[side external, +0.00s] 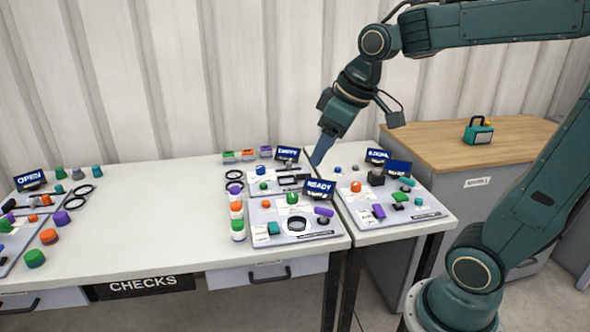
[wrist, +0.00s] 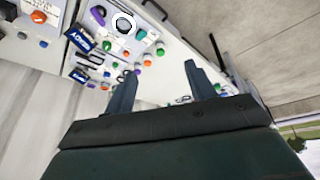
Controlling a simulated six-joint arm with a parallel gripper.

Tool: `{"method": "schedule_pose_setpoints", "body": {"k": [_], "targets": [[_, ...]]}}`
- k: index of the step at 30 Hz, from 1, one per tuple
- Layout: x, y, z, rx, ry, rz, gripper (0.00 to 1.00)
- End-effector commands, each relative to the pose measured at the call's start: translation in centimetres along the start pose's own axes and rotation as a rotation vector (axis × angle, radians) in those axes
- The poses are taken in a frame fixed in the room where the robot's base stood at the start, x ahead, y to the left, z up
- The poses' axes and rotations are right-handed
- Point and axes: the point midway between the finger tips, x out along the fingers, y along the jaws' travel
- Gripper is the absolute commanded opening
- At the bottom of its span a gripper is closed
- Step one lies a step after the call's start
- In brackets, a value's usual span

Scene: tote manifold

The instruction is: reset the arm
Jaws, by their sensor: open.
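My gripper (side external: 321,152) is in the air above the back of the white tables, close to the gap between them, pointing down. In the wrist view its two fingers stand apart with nothing between them, so my gripper (wrist: 160,76) is open and empty. Below and in front of it is a panel with a "READY" sign (side external: 320,188), a green knob (side external: 292,197) and a round black ring (side external: 297,224). The gripper does not visibly touch any of these.
The long white table (side external: 150,215) has a clear middle. More panels stand at its left end, by an "OPEN" sign (side external: 30,180). Stacked coloured pieces (side external: 237,215) stand beside the "READY" panel. A wooden-topped cabinet (side external: 470,145) at the back right carries a green case (side external: 478,131).

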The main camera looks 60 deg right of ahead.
Motion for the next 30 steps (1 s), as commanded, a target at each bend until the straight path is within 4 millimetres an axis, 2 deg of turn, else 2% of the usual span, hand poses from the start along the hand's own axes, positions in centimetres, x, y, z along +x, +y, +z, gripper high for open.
{"method": "schedule_pose_setpoints", "body": {"k": [6,15,21,30], "targets": [[-1.9,-2.9,3.8,0.053,0.030,0.013,0.55],[-2.9,-5.2,8.9,0.132,0.066,0.018,0.55],[-3.0,-5.7,10.6,0.161,0.079,0.019,0.55],[-2.9,-5.7,10.8,0.167,0.079,0.019,0.55]]}}
